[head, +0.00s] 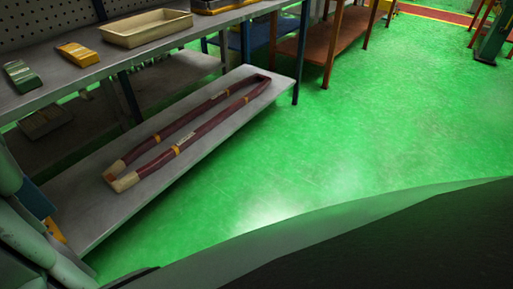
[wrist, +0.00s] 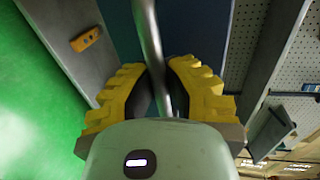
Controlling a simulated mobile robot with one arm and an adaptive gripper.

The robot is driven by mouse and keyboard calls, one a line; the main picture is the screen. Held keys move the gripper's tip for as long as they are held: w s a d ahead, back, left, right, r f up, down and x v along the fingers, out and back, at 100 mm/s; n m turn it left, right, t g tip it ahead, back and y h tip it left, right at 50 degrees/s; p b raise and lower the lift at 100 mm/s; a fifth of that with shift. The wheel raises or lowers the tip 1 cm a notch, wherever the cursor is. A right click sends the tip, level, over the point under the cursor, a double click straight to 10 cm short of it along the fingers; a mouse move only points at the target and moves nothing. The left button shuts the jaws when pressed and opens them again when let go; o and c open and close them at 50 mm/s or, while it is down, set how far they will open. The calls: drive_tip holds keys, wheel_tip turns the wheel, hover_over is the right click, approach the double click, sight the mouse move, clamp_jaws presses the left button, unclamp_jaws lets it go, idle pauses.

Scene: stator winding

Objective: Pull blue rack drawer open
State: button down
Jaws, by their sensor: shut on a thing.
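In the wrist view my gripper (wrist: 157,88), with ribbed yellow fingers, is shut on a grey metal bar handle (wrist: 147,35). The bar runs up between the fingers. A dark blue panel (wrist: 120,25) shows behind the bar; I cannot tell how far the drawer stands out.
A long maroon coil (head: 190,120) lies on the low shelf. The grey bench top (head: 60,90) above holds a beige tray (head: 147,27), a yellow-orange block (head: 78,54) and a green block (head: 22,75). The green floor (head: 350,130) to the right is open.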

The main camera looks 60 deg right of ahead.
idle(0.3)
drive_tip(key=shift+s, duration=0.3)
drive_tip(key=c, duration=1.7)
unclamp_jaws()
drive_tip(key=p+v, duration=0.1)
drive_tip(key=v, duration=0.1)
drive_tip(key=f+p+v, duration=0.1)
drive_tip(key=v, duration=0.2)
drive_tip(key=shift+s, duration=0.25)
drive_tip(key=shift+o, duration=1.4)
drive_tip(key=shift+w, duration=0.15)
drive_tip(key=o, duration=0.4)
drive_tip(key=shift+r, duration=0.1)
